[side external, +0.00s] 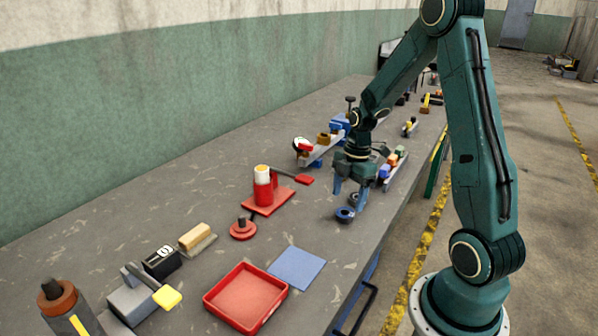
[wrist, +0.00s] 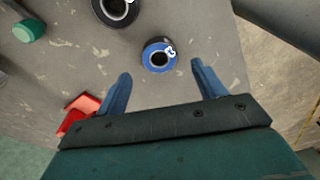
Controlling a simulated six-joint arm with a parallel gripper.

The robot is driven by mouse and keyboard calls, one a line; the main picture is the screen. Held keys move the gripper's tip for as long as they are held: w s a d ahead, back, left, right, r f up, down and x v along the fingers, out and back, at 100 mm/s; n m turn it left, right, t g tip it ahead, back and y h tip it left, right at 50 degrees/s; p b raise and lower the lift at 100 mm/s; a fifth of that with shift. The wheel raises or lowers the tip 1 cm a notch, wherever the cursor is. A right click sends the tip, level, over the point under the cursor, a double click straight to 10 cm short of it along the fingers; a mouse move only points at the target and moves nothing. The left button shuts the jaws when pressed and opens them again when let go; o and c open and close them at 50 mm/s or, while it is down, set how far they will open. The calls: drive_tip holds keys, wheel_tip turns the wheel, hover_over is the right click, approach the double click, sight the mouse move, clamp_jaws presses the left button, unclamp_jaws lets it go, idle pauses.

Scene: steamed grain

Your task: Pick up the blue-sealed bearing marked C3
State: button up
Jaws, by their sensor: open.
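The blue-sealed bearing (wrist: 151,63) lies flat on the bench in the wrist view, a blue ring with a white mark that looks like part of "C3". It also shows in the side view (side external: 344,215). My gripper (wrist: 161,72) is open and empty, its two blue fingers apart with the bearing between and just beyond their tips. In the side view my gripper (side external: 348,199) is low over the bench at the bearing. A second, black-sealed bearing (wrist: 116,8) lies close by, cut by the top edge of the wrist view.
A red tray (side external: 207,303) and a blue mat (side external: 297,268) lie nearer the side camera. A red stand with a red-and-white cylinder (side external: 263,185) is left of my gripper. A rack with colored blocks (side external: 392,172) stands behind it. The bench edge is close on the right.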

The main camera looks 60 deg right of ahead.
drive_tip(key=shift+w+a+f, duration=0.1)
drive_tip(key=shift+a+f, duration=0.05)
drive_tip(key=shift+f, duration=2.1)
drive_tip(key=c, duration=1.2)
drive_tip(key=shift+o, duration=0.2)
drive_tip(key=shift+r, duration=0.15)
wheel_tip(320, 180, up, 20)
